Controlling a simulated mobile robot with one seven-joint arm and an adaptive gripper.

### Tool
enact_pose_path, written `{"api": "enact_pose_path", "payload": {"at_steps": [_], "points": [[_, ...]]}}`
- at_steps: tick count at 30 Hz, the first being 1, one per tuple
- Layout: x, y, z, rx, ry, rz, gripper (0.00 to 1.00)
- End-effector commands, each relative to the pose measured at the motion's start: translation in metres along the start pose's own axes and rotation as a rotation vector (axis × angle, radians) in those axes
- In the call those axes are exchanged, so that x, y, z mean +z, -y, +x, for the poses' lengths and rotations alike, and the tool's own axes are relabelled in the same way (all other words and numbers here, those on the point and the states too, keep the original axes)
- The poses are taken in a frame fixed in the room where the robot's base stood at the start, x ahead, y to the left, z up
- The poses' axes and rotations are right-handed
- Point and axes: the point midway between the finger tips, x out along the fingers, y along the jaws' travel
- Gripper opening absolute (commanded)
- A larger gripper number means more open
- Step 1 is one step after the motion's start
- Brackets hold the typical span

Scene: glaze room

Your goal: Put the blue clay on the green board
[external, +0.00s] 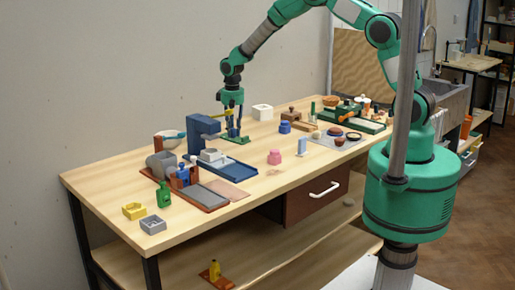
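A small blue lump (285,127), which looks like the blue clay, sits on the table towards the back, right of my gripper and apart from it. My gripper (234,118) points down over a small flat green piece (236,138) with thin blue and yellow upright items around the fingertips. Whether the fingers are open or hold one of these items is too small to tell. A larger green board (375,126) lies at the far right end of the table, with several small things on and around it. I cannot tell which green piece is the task's board.
A pink lump (274,157) and a light blue upright block (302,146) stand mid-table. A dark blue stand (203,133) rises left of my gripper, near a brown tray (207,205) with bottles and a grey pot. The front right tabletop is mostly clear.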

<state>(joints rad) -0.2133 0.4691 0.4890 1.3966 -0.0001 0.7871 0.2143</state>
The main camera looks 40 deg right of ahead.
Motion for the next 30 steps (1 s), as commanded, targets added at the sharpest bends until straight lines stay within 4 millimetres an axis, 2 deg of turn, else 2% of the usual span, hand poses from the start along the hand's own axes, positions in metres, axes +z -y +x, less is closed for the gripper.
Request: {"api": "enact_pose_path", "payload": {"at_steps": [6,12,14,25,30], "points": [[0.0,0.0,0.0,0.0,0.0,0.0,0.2],[0.0,0.0,0.0,0.0,0.0,0.0,0.62],[0.0,0.0,0.0,0.0,0.0,0.0,0.71],[0.0,0.0,-0.002,0.0,0.0,0.0,0.71],[-0.001,0.0,-0.013,0.0,-0.002,0.0,0.71]]}}
